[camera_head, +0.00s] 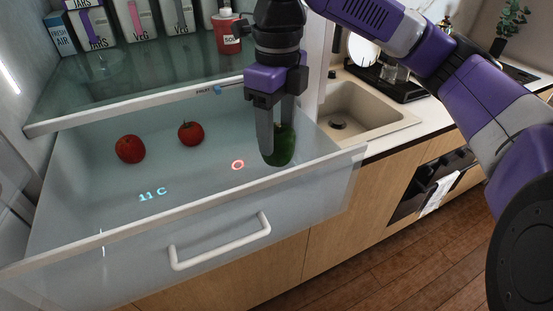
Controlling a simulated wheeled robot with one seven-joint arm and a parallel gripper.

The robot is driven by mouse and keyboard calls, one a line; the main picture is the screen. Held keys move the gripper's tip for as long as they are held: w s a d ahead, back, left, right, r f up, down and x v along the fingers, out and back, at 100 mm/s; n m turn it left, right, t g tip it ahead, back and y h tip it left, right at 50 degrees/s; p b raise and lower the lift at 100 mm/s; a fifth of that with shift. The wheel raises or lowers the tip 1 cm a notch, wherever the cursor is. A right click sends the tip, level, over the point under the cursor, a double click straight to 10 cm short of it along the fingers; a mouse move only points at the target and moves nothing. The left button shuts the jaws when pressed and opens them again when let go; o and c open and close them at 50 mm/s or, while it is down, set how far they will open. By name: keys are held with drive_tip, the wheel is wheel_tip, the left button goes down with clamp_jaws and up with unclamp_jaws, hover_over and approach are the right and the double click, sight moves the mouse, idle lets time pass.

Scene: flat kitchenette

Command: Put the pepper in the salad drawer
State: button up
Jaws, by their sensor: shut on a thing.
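The green pepper (284,148) is between the fingers of my gripper (275,148), which is shut on it and points down. The gripper and pepper are at the right part of the pulled-out clear salad drawer (105,242). The pepper appears within the drawer's outline, behind its front panel; I cannot tell whether it touches the drawer floor. Part of the pepper is hidden by the near finger. The drawer has a white handle (220,242) on its front.
A glass shelf (140,82) with cartons and a red soup container (227,34) is above and behind. A sink (355,115) and counter stand at right.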

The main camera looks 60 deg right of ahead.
sight(278, 161)
drive_tip(key=shift+f, duration=3.75)
drive_tip(key=shift+f, duration=0.2)
drive_tip(key=o, duration=1.5)
drive_tip(key=shift+r, duration=0.1)
wheel_tip(278, 161, up, 12)
drive_tip(key=shift+r, duration=0.1)
